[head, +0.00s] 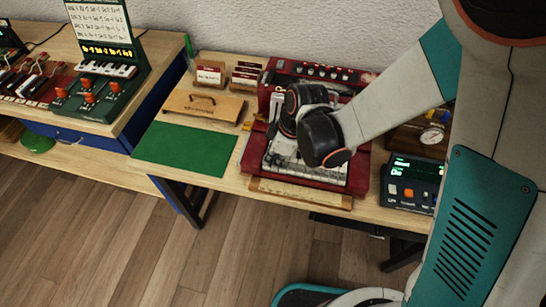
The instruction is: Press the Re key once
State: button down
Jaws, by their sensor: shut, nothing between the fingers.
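A red keyboard instrument (357,178) stands on the wooden table, with a row of knobs along its back panel. Its white keys (283,163) show in part below my wrist. My gripper (272,130) is over the keyboard's left half and is shut, with nothing held. My dark wrist joints hide most of it and the keys behind them. I cannot tell which key is the Re key, or whether the fingertips touch a key.
A device with a lit display and orange button (408,193) stands right of the keyboard. A green mat (185,148), a wooden board with a handle (205,107) and small label cards (210,73) lie left. A wooden strip (300,193) runs along the keyboard's front.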

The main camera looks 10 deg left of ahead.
jog(key=shift+r, duration=0.15)
jog(key=shift+r+p, duration=0.55)
jog(key=shift+r, duration=0.15)
jog(key=shift+r, duration=0.1)
jog(key=shift+r, duration=0.25)
notch_tip(320, 180, up, 4)
jog(key=p, duration=0.3)
jog(key=p+v, duration=0.3)
jog(key=v, duration=0.6)
jog(key=shift+r, duration=0.2)
jog(key=shift+d, duration=0.15)
